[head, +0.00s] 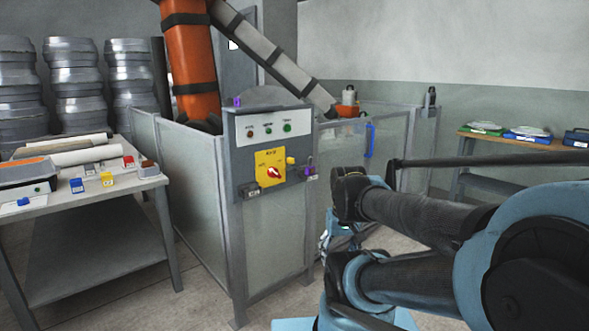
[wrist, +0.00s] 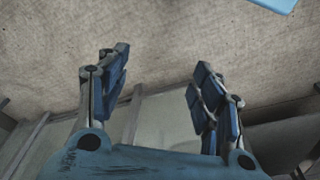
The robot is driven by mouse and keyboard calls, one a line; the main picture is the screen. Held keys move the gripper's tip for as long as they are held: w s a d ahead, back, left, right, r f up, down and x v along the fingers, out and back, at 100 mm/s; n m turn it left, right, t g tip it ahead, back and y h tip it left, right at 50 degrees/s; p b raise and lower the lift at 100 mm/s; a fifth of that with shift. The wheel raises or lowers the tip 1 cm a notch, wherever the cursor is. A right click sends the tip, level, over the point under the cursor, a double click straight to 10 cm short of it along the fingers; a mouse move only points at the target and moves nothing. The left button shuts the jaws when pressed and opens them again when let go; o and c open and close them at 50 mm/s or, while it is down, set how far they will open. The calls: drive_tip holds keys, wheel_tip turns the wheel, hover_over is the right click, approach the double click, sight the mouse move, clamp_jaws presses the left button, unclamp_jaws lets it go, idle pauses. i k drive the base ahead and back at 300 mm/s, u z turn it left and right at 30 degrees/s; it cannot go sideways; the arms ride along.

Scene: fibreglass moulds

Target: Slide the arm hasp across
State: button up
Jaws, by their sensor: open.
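The grey control cabinet (head: 268,230) stands at the middle of the head view. Its yellow plate (head: 264,157) carries a red rotary knob (head: 273,172). Small fittings sit beside the plate: a dark one with a tag (head: 250,190) at lower left, and a dark and purple one (head: 309,170) at right. I cannot tell which is the arm hasp, as labels are too small to read. My gripper (wrist: 157,92) is open and empty in the wrist view, with nothing between its blue finger pads. In the head view it is mostly hidden behind my arm, right of the cabinet and low.
A fenced cell with grey panels (head: 190,175) surrounds an orange machine (head: 190,65). A blue handle (head: 369,140) is on its right side. A cluttered table (head: 95,205) stands left, and a wooden bench (head: 515,143) at back right. Floor in front of the cabinet is clear.

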sight(290, 161)
drive_tip(key=u, duration=2.05)
drive_tip(key=k, duration=1.6)
drive_tip(key=z, duration=0.4)
drive_tip(key=i, duration=1)
